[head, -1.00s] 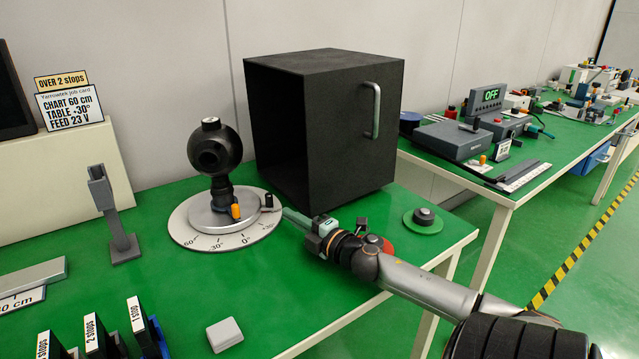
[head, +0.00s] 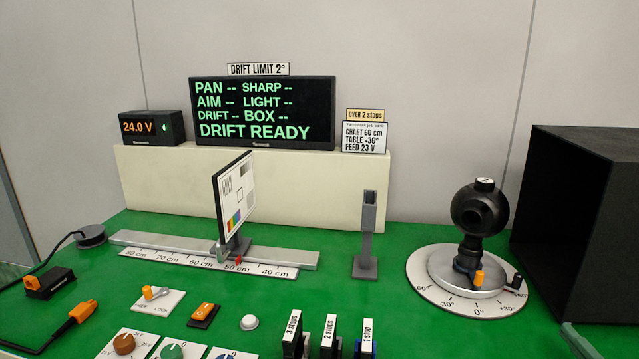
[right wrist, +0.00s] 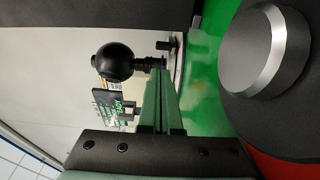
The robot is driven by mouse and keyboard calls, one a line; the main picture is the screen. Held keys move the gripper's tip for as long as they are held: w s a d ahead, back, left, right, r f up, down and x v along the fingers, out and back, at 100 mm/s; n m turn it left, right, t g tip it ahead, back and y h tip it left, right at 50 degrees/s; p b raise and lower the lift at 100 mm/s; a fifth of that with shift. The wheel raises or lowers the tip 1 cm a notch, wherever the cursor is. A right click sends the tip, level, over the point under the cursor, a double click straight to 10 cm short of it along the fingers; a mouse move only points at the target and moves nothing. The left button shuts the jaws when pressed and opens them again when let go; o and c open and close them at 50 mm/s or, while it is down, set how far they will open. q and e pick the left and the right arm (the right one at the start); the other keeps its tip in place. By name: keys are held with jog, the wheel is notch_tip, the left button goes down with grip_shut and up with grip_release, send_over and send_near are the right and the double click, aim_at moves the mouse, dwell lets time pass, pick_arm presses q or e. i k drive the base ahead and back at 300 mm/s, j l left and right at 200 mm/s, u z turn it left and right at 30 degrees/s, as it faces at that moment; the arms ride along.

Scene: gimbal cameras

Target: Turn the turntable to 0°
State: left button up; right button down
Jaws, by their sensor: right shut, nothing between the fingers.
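The turntable (head: 442,280) is a silver disc on a white round scale at the right of the head view. Its scale shows 0 at the front with 30 marks beside it. A black ball-shaped camera (head: 481,205) stands on it, with an orange lever (head: 479,278) at its foot. A small black upright knob (head: 516,282) is at the turntable's right edge. My right gripper (head: 568,330) shows only its tips at the bottom right, apart from the knob. In the right wrist view its fingers (right wrist: 161,103) are shut and empty. My left gripper is out of view.
A large black box (head: 570,220) stands right of the turntable. A grey post (head: 367,235) and a chart on a rail (head: 300,258) are to the left. Filter holders (head: 328,338) stand at the front. A dark round knob (right wrist: 265,50) is close in the right wrist view.

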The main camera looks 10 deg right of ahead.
aim_at(441, 268)
jog(key=k, duration=0.5)
jog(key=k+j, duration=0.15)
jog(key=k, duration=0.3)
